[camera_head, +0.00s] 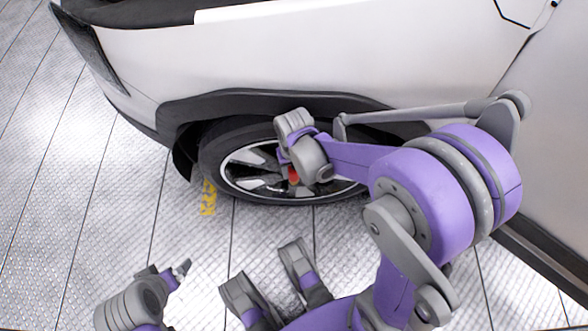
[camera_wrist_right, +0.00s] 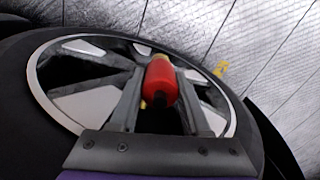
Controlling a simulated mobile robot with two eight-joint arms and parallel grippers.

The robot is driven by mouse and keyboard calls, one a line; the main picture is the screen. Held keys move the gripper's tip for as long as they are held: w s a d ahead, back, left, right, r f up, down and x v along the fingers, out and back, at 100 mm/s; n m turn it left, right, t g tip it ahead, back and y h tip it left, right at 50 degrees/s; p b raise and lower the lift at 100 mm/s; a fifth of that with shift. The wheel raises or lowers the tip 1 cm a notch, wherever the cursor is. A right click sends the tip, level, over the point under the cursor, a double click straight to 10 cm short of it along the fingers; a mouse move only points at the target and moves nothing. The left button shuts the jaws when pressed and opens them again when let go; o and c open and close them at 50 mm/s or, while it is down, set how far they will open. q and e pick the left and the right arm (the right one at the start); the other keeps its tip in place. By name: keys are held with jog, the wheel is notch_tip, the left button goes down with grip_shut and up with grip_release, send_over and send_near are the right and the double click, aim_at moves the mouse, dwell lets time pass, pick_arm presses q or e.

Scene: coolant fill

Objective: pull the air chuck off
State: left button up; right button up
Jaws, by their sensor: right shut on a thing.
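The red air chuck (camera_wrist_right: 160,82) sits between the two fingers of my right gripper (camera_wrist_right: 158,92) in the right wrist view, in front of the wheel's spokes. In the head view only a small red part of the air chuck (camera_head: 293,175) shows below my right gripper (camera_head: 290,172), which hides most of it. The right gripper is shut on it at the wheel (camera_head: 250,183). Whether the chuck is still seated on a valve is hidden. My left gripper (camera_head: 180,270) is at the lower left, away from the wheel; its jaw opening is unclear.
The white car body (camera_head: 300,50) and its dark wheel arch (camera_head: 235,102) are just above the wheel and close to my right arm. A yellow floor marking (camera_head: 208,198) lies left of the tyre. The metal plate floor (camera_head: 80,210) is clear at the left.

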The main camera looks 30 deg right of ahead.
jog(key=shift+r, duration=0.2)
jog(key=shift+r+p, duration=1.8)
jog(key=shift+r, duration=0.55)
